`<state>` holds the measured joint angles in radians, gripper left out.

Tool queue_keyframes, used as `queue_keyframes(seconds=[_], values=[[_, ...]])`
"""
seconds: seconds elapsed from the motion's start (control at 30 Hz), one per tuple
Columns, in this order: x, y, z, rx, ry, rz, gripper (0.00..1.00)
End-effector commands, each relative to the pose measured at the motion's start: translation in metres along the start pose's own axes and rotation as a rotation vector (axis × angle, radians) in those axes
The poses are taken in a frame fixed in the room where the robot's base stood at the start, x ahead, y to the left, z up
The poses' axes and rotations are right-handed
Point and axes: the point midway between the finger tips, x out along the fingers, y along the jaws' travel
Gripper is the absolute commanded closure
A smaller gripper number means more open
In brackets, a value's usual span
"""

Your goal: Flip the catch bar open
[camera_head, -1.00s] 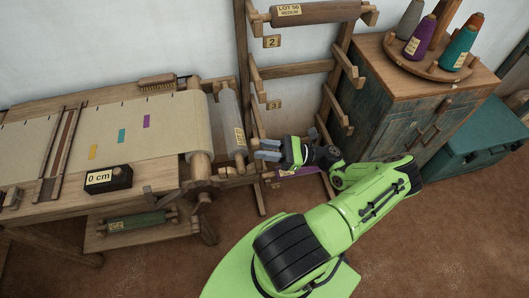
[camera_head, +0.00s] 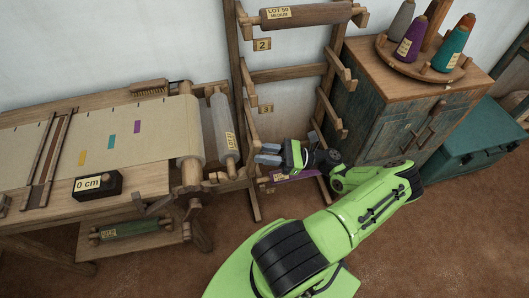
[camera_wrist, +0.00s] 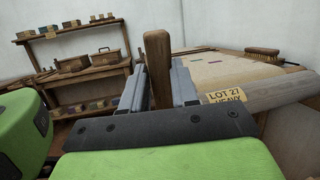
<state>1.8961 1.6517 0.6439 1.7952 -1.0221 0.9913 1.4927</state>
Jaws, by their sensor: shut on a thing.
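In the wrist view, a plain wooden bar (camera_wrist: 158,65) stands upright between the two grey fingers of my gripper (camera_wrist: 160,82). It looks like the catch bar, and my gripper is shut on it. Its lower part is hidden behind the gripper's dark plate. In the head view my gripper (camera_head: 266,153) is just right of the cloth roller's labelled end, and the held bar cannot be made out there. The grey roller (camera_head: 223,125) also shows in the wrist view, right of the fingers, with a "LOT 27 HEAVY" label (camera_wrist: 227,96).
The loom (camera_head: 128,184) with its cloth is at the left, with a "0 cm" block (camera_head: 99,186) on it. A wooden rack (camera_head: 240,85) stands behind my gripper. A cabinet (camera_head: 399,95) with cones and a teal chest (camera_head: 463,150) are at the right. The floor in front is open.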

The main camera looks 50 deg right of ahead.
Motion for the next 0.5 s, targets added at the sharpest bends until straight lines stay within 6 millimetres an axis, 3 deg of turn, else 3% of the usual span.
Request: queue_keyframes(seconds=[0.07, 0.1, 0.23, 0.5], values=[[-0.0025, 0.0005, -0.0065, 0.012, 0.015, -0.003, 1.00], [-0.0025, 0.0005, -0.0065, 0.012, 0.015, -0.003, 0.68], [-0.0018, 0.0005, -0.0052, 0.011, 0.011, -0.002, 0.48], [-0.0014, 0.0004, -0.0033, 0.009, 0.007, -0.001, 0.47]])
